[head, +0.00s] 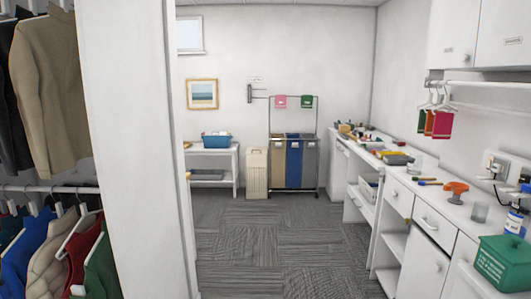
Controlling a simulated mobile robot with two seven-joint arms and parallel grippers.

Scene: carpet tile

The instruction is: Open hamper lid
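A tall beige bin that looks like the hamper (256,175) stands on the floor against the far wall, upright, between a white table and a laundry sorter. Its top appears closed by a beige lid (257,151), though it is small at this distance. Neither of my grippers is in view. The hamper is across the room from me.
A sorter (293,163) with tan, blue and grey bags stands right of the hamper. A white table (237,166) with a blue basket (216,140) is at its left. Cluttered counters (407,183) line the right; a white partition (133,150) blocks the left. Grey carpet (270,245) between is clear.

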